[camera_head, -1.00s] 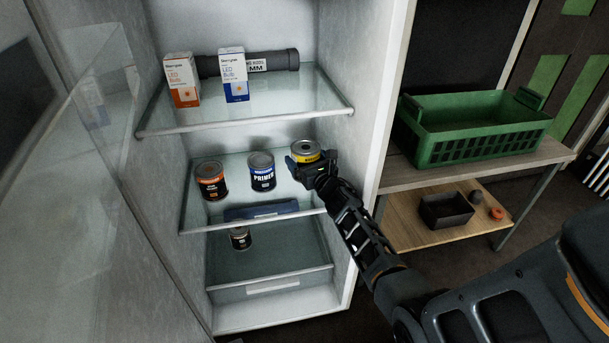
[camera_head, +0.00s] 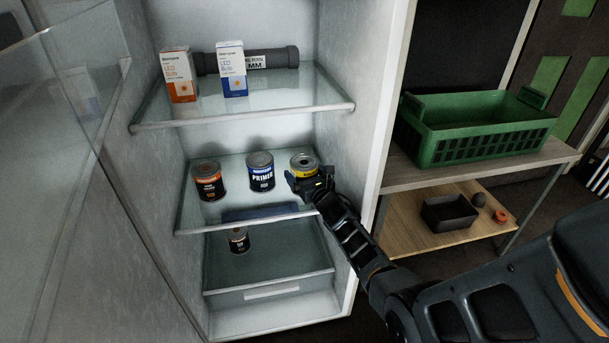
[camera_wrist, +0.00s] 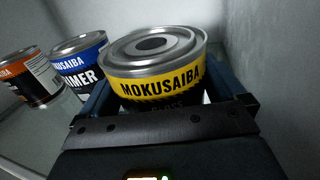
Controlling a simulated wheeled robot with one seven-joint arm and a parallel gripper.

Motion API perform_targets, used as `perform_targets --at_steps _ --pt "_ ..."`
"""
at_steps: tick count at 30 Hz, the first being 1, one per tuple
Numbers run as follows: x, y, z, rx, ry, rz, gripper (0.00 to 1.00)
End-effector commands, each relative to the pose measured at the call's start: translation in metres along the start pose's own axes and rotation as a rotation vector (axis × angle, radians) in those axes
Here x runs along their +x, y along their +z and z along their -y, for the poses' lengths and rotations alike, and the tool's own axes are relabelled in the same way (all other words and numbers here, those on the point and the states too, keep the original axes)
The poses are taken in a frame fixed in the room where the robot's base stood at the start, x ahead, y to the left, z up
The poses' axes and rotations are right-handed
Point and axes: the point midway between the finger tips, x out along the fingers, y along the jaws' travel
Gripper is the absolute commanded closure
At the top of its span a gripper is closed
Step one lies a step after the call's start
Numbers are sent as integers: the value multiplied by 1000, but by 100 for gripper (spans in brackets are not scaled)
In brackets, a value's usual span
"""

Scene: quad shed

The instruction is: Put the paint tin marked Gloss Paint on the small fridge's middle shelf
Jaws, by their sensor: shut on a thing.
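A tin with a yellow band (camera_head: 303,164) is held in my gripper (camera_head: 312,184) at the right of the fridge's middle shelf (camera_head: 200,219). In the wrist view this tin (camera_wrist: 156,78) stands upright between the fingers; its band reads MOKUSAIBA, and the word below is mostly hidden by the gripper. I cannot tell whether its base touches the glass. A blue-banded Primer tin (camera_head: 261,172) stands just left of it, apart. An orange-banded tin (camera_head: 208,181) stands further left on the same shelf.
The upper shelf (camera_head: 240,113) holds two LED bulb boxes (camera_head: 232,70) and a dark tube (camera_head: 274,58). A small tin (camera_head: 238,240) sits below the middle shelf. The fridge's right wall (camera_head: 370,130) is close to my arm. A green crate (camera_head: 470,130) stands on the bench outside.

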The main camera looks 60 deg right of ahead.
Motion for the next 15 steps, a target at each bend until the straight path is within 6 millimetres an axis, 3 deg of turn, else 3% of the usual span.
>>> perform_targets --at_steps 6,7,15 --pt "1 -2 0 -1 1 4 64" --pt "0 -3 0 -1 0 -1 1" --pt "0 -1 0 0 0 -1 0"
